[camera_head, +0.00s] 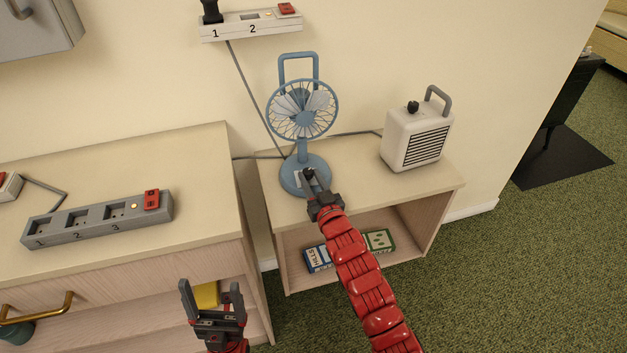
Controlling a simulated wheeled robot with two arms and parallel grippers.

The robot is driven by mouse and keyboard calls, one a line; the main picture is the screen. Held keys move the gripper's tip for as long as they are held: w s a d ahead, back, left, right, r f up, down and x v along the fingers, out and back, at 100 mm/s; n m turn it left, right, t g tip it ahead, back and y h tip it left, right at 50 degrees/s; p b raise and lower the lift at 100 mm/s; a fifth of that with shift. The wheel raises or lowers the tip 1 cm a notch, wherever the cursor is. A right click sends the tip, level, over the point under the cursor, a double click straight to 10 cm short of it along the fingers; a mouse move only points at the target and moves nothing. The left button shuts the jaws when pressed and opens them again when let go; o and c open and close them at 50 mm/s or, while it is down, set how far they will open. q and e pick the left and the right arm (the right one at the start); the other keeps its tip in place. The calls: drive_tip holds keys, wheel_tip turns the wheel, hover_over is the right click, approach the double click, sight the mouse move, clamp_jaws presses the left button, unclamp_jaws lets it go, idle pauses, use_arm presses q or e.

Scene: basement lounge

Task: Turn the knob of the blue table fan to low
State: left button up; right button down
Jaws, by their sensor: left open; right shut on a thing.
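The blue table fan (302,108) stands upright on the small wooden side table (420,180), its round cage facing me. Its blue base (289,184) has a pale panel at the front. My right gripper (310,177) is at this panel, shut on the fan knob, which the fingers mostly hide. I cannot read the knob's setting. My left gripper (212,292) is open and empty, low in front of the wooden cabinet, well apart from the fan.
A white heater (417,136) stands right of the fan. A grey power strip (97,220) lies on the cabinet top (120,160); a white strip (250,24) is on the wall. Boxes (380,240) lie on the table's lower shelf. Cords run behind the fan.

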drive_tip(key=shift+a+f+m+t+h+b, duration=0.2)
drive_tip(key=shift+m+h+b, duration=0.35)
drive_tip(key=shift+b, duration=0.4)
drive_tip(key=shift+a+f+m+t+h+b, duration=0.15)
drive_tip(key=shift+m+h+b, duration=0.2)
drive_tip(key=shift+h+b, duration=0.45)
drive_tip(key=shift+d+r+m+h+b, duration=0.2)
drive_tip(key=shift+d+m+h+b, duration=0.1)
drive_tip(key=shift+b, duration=0.35)
drive_tip(key=shift+r, duration=0.1)
drive_tip(key=c, duration=0.5)
unclamp_jaws()
drive_tip(key=shift+c, duration=0.2)
drive_tip(key=shift+s, duration=0.1)
drive_tip(key=s+d+p, duration=0.1)
drive_tip(key=s+d, duration=0.1)
drive_tip(key=s, duration=1.5)
drive_tip(key=shift+d+p, duration=0.15)
drive_tip(key=shift+p, duration=0.2)
drive_tip(key=shift+r, duration=0.1)
